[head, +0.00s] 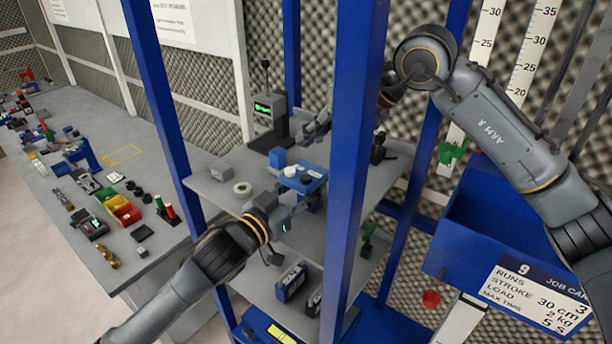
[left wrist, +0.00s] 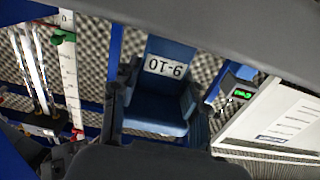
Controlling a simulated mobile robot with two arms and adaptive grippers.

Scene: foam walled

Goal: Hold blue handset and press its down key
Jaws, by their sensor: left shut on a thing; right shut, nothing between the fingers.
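I cannot tell which key is down.
Blue posts (head: 352,150) frame the shelf (head: 212,192). A cluttered bench (head: 80,125) is at left, a blue bin (head: 480,215) at right.

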